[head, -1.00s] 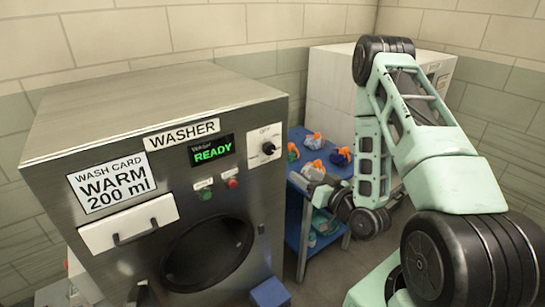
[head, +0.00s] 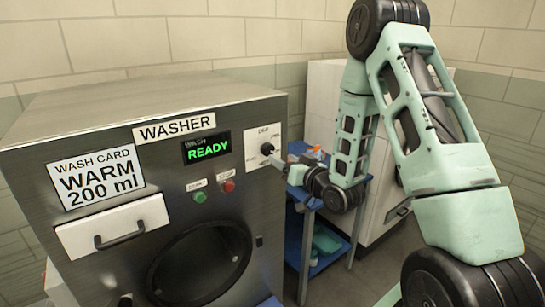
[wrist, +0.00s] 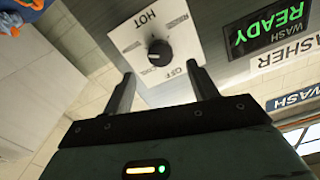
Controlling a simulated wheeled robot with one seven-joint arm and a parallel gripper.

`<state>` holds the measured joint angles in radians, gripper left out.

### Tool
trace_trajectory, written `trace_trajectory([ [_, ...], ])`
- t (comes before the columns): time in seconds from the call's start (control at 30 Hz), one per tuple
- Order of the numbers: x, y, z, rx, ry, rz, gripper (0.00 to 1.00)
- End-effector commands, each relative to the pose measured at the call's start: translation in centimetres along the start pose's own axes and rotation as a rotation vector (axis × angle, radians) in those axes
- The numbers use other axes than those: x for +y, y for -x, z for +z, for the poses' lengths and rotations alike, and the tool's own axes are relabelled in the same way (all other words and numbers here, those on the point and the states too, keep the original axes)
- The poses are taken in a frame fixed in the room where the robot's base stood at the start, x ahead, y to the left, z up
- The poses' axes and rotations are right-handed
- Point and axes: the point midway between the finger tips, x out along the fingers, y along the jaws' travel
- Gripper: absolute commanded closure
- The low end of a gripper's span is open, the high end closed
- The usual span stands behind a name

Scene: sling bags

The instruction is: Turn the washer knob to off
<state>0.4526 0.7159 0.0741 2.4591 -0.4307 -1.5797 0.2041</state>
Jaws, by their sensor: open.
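The washer (head: 100,110) is a grey metal machine on the left of the head view. Its black round knob (head: 267,149) sits on a white plate at the upper right of its front. The knob also shows in the wrist view (wrist: 159,52), on the plate with HOT and OFF labels; its exact setting is too small to tell. My gripper (wrist: 161,70) is open, with its two fingers either side of the knob's line and just short of it. In the head view my gripper (head: 285,168) is close to the plate, partly hidden by its own wrist.
A display (head: 206,148) reads READY, with green (head: 199,197) and red (head: 229,186) buttons below. A drawer (head: 113,225) and a round door (head: 203,263) are on the front. A blue cart (head: 325,195) stands right of the washer, behind my arm, before a white cabinet (head: 318,95).

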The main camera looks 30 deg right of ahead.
Motion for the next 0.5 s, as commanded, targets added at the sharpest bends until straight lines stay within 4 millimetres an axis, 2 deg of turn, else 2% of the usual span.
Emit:
trace_trajectory([
  [0.03, -0.2, -0.9, -0.5, 0.000, -0.001, -0.001, 0.41],
  [0.23, -0.2, -4.2, -0.4, 0.000, -0.001, -0.001, 0.41],
  [0.5, -0.1, -6.3, -0.2, 0.000, -0.001, 0.000, 0.41],
])
